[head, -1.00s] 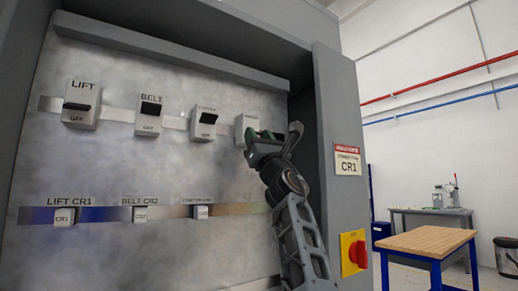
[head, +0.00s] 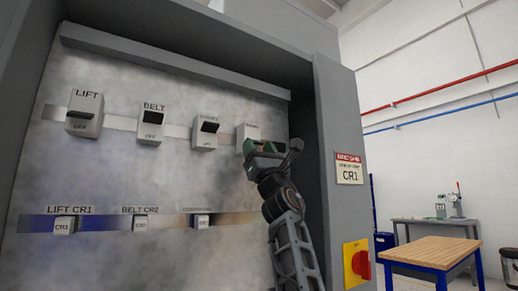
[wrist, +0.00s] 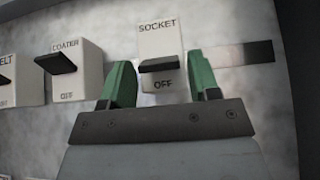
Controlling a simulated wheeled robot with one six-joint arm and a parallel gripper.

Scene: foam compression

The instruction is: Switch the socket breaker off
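The socket breaker (wrist: 158,40) is a white block with a black lever (wrist: 158,63) sticking out above its OFF label. It is the rightmost breaker of the upper row and shows in the head view (head: 243,134), partly hidden by my gripper (head: 268,148). In the wrist view my gripper (wrist: 161,75) is open and empty. I cannot tell whether the fingers touch the block.
The coater breaker (wrist: 75,68) stands close left of my left finger. The belt (head: 151,122) and lift (head: 85,112) breakers are farther left. Smaller labelled modules, such as CR1 (head: 63,226), line a lower rail. The cabinet's right wall (head: 333,115) is close beside my arm.

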